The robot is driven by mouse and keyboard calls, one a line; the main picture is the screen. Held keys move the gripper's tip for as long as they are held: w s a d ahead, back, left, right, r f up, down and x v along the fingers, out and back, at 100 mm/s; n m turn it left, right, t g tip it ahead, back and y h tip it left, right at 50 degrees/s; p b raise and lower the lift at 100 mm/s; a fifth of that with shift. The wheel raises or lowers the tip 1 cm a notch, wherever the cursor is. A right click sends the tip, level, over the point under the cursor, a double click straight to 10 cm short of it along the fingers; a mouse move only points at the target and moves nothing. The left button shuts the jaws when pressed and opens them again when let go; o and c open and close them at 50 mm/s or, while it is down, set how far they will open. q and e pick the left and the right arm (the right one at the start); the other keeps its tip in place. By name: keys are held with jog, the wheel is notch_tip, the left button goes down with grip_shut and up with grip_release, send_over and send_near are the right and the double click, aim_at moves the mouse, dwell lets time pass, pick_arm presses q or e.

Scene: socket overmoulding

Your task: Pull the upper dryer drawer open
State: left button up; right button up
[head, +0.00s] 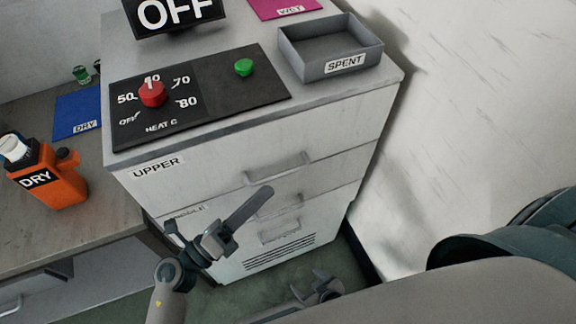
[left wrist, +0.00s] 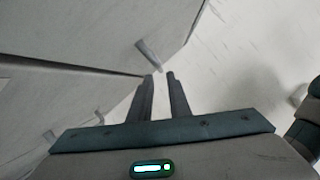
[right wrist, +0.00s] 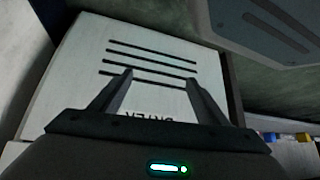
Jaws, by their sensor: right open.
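The dryer's upper drawer (head: 215,162), labelled UPPER, looks closed. Its bar handle (head: 278,168) sits right of the front's middle. My left gripper (head: 264,194) is in front of the drawers, its fingertip just below the upper handle in the head view. In the left wrist view, its fingers (left wrist: 160,77) are a narrow gap apart, and a handle (left wrist: 148,52) lies just past the tips; I cannot tell whether they touch. My right gripper (head: 325,284) is low near the floor, open and empty. Its fingers (right wrist: 159,76) face the vented lower panel (right wrist: 150,65).
The middle drawer handle (head: 280,205) is partly behind my left gripper. On the dryer top stand a grey SPENT tray (head: 315,66) and a control panel with a red knob (head: 152,94). An orange DRY bottle (head: 55,180) stands on the left bench. A wall lies right.

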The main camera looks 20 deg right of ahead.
aim_at(288, 170)
pick_arm(q)
jog(key=p+x, duration=0.1)
jog(key=x, duration=0.6)
jog(key=shift+p, duration=0.3)
jog(key=shift+w+d+r, duration=0.1)
jog(key=shift+w+d, duration=0.15)
jog(key=shift+d, duration=0.45)
pick_arm(e)
jog(key=shift+g, duration=0.8)
jog(key=shift+s+d+f, duration=0.35)
jog(key=shift+s, duration=0.5)
jog(key=shift+s+d+f, duration=0.3)
jog(key=shift+s+f, duration=0.1)
jog(key=shift+s, duration=0.45)
jog(key=shift+s+d+f, duration=0.35)
jog(key=shift+s, duration=0.5)
pick_arm(q)
grip_shut()
